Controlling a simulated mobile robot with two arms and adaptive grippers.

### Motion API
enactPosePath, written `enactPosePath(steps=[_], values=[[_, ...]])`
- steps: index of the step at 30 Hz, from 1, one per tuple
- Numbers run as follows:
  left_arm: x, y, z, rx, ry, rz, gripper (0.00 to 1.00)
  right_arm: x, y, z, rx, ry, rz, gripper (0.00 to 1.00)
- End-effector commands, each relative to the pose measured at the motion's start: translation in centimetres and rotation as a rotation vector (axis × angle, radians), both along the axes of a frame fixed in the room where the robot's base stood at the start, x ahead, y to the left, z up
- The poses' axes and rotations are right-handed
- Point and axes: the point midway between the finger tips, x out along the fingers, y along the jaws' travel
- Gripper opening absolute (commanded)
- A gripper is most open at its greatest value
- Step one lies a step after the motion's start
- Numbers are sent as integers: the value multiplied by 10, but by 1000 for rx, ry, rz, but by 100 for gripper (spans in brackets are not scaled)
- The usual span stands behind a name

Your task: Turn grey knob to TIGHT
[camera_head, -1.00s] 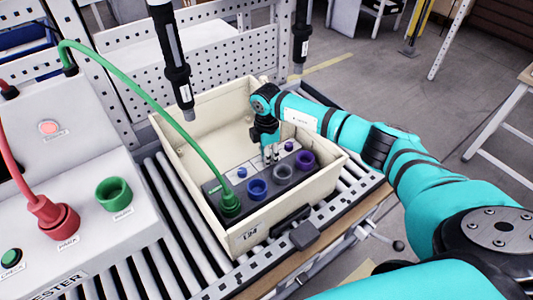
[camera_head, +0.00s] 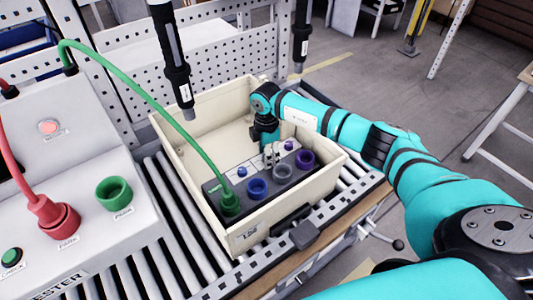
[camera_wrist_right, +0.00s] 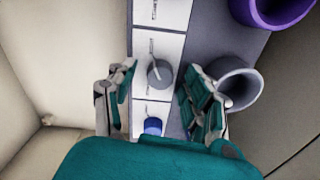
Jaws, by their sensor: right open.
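The grey knob (camera_wrist_right: 160,73) shows in the right wrist view on a white label panel, with a thin pointer line beside it. My right gripper (camera_wrist_right: 161,98) is open, with one finger on each side of the knob and a gap to each. In the head view my right gripper (camera_head: 271,156) points down into the cream crate (camera_head: 190,118), over the dark panel box (camera_head: 213,187), and largely hides the grey knob. The lettering by the knob is too small to read. My left gripper is not in view.
A blue knob (camera_head: 241,171) and a purple knob (camera_head: 289,145) flank the grey one. Blue (camera_head: 257,188), grey (camera_head: 282,173) and purple (camera_head: 305,160) sockets line the box front. A green cable (camera_head: 150,105) arches into the crate. A black screwdriver (camera_head: 177,75) hangs above.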

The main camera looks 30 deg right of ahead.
Motion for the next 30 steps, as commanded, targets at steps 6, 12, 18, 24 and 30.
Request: enactPosePath(steps=[6,12,18,24,30], values=[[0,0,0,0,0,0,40,2,-1,31,0,-6,0,51],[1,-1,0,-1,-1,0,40,2,-1,75,0,-7,0,51],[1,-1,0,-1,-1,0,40,1,0,107,0,-4,-1,51],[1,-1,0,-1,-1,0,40,1,-1,119,0,-2,-1,51],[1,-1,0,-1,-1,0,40,1,-1,119,0,-2,-1,51]])
